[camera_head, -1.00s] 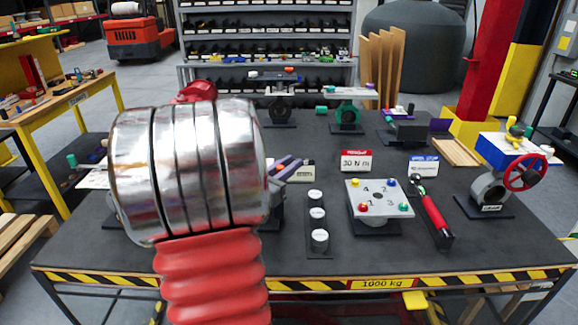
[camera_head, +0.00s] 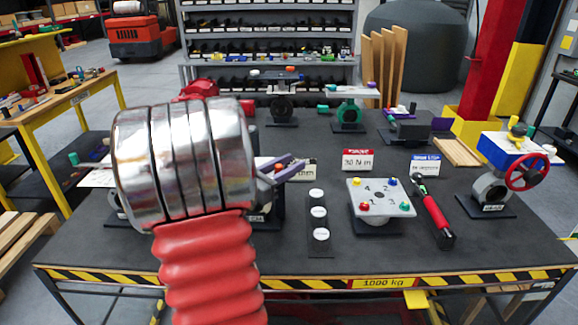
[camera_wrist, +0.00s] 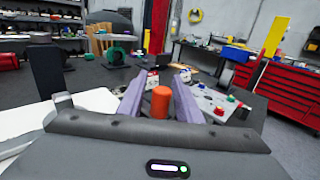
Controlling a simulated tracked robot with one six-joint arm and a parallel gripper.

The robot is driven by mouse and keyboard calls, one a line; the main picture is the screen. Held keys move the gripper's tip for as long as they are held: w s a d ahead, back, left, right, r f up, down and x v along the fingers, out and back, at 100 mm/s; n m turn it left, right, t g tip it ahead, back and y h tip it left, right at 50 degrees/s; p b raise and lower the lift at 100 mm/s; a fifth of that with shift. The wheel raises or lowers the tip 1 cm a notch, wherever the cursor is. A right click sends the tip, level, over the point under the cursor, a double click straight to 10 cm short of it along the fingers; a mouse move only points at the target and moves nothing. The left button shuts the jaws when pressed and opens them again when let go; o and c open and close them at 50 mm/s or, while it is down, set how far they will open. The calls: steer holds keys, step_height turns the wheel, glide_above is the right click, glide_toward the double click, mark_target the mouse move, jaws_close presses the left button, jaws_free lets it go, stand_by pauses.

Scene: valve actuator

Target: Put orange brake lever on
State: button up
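An orange cylindrical piece (camera_wrist: 160,103), likely the brake lever, stands upright between my gripper's two purple-grey fingers (camera_wrist: 159,98) in the wrist view. The fingers are apart, one on each side of it, and a gap seems to show beside it. In the head view my gripper (camera_head: 284,167) shows only in part, pointing right, beyond my large silver and red arm. A dark actuator base (camera_head: 264,216) shows just right of the arm; most of that device is hidden. A white surface (camera_wrist: 95,102) lies left of the fingers in the wrist view.
A white plate with numbered coloured knobs (camera_head: 381,197), three white caps in a row (camera_head: 318,213), and a red-handled torque wrench (camera_head: 434,211) are to the right. A valve with a red handwheel (camera_head: 527,172) stands at far right. Bare table lies in front.

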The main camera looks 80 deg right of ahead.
steer(key=shift+o, duration=0.3)
steer(key=v, duration=1.3)
steer(key=shift+w+a, duration=0.2)
steer(key=shift+a, duration=0.15)
steer(key=shift+f, duration=0.1)
steer(key=w+a+f+m+t+y, duration=0.2)
steer(key=a+m+t+y, duration=0.1)
steer(key=a, duration=0.5)
steer(key=w+a+f+m+t+y, duration=0.2)
steer(key=a+t+y, duration=0.1)
steer(key=a, duration=0.5)
steer(key=w+a+f+m+t+y, duration=0.2)
steer(key=w+a+m+t, duration=0.1)
steer(key=a, duration=0.5)
steer(key=w+a+r+m+t+y, duration=0.1)
steer(key=w+a+t+y, duration=0.1)
steer(key=a, duration=0.8)
steer(key=w+a+r+m+t+y, duration=0.2)
steer(key=a+t+y, duration=0.2)
steer(key=a, duration=0.6)
steer(key=shift+w+a+r+y, duration=0.2)
steer(key=shift+w+a+y, duration=0.2)
steer(key=shift+y, duration=0.1)
